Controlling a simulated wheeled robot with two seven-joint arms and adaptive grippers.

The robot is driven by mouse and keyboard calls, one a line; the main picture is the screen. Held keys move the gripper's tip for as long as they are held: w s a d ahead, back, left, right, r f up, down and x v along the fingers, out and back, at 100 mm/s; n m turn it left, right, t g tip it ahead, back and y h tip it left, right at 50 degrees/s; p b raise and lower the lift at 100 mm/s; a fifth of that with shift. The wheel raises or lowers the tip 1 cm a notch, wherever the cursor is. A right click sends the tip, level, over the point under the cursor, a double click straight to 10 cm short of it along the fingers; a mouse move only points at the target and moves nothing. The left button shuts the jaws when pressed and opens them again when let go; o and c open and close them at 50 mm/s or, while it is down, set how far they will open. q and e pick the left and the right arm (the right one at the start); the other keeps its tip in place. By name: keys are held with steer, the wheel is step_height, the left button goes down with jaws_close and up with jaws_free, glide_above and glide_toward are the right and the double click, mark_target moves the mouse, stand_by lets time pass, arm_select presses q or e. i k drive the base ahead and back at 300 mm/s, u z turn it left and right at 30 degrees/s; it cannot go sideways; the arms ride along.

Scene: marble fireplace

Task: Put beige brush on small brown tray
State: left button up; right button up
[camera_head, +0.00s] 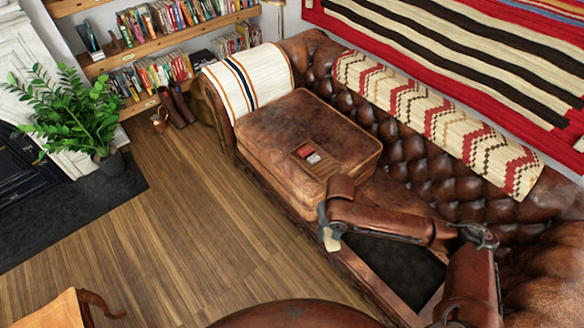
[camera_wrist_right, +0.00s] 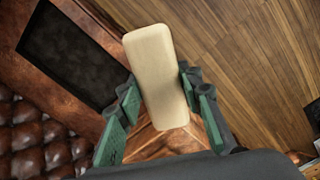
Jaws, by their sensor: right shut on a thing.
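The beige brush (camera_wrist_right: 157,70) is a pale, rounded block in the right wrist view. It sits between the green pads of my right gripper (camera_wrist_right: 163,108), which is shut on it. In the head view the right gripper (camera_head: 326,222) is in front of the seat cushion, and the brush's pale end (camera_head: 331,242) shows below it. The small brown tray (camera_head: 297,153) lies on the leather cushion, behind and a little left of the gripper. A small red and grey-white item lies on the tray. My left gripper is not in view.
The brown leather sofa (camera_head: 410,150) has a raised square cushion (camera_head: 270,125) with clear room around the tray. A patterned blanket (camera_head: 440,120) hangs over the backrest. The wooden floor (camera_head: 190,215) is open at left. A potted plant (camera_head: 75,110) and bookshelves (camera_head: 160,75) stand farther off.

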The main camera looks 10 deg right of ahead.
mark_target(323, 169)
steer(key=u, duration=0.15)
steer(key=k, duration=0.3)
steer(key=u, duration=0.8)
steer(key=i, duration=3.15)
steer(key=z, duration=1.25)
steer(key=i, duration=0.85)
steer(key=z, duration=1.5)
steer(key=i, duration=0.55)
steer(key=z, duration=0.4)
